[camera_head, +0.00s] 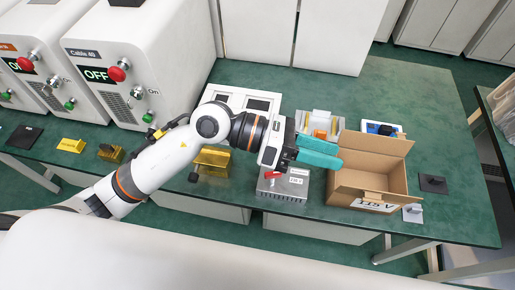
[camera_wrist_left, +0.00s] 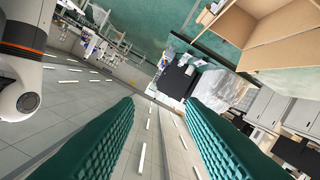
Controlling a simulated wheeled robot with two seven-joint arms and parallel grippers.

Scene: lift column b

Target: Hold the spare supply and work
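A grey metal box (camera_head: 287,186) with slots, a label and a red part on top lies near the front edge of the green bench in the head view. It may be the spare supply, but I cannot read its label. My left gripper (camera_head: 328,153) has teal fingers and hangs above and right of this box, beside the open cardboard box (camera_head: 392,181). In the left wrist view its two fingers (camera_wrist_left: 160,135) are apart with nothing between them. The cardboard box also shows in the left wrist view (camera_wrist_left: 285,52). My right gripper is not in view.
White machines (camera_head: 140,62) with red buttons and OFF displays stand at the left. The bench's far right is clear.

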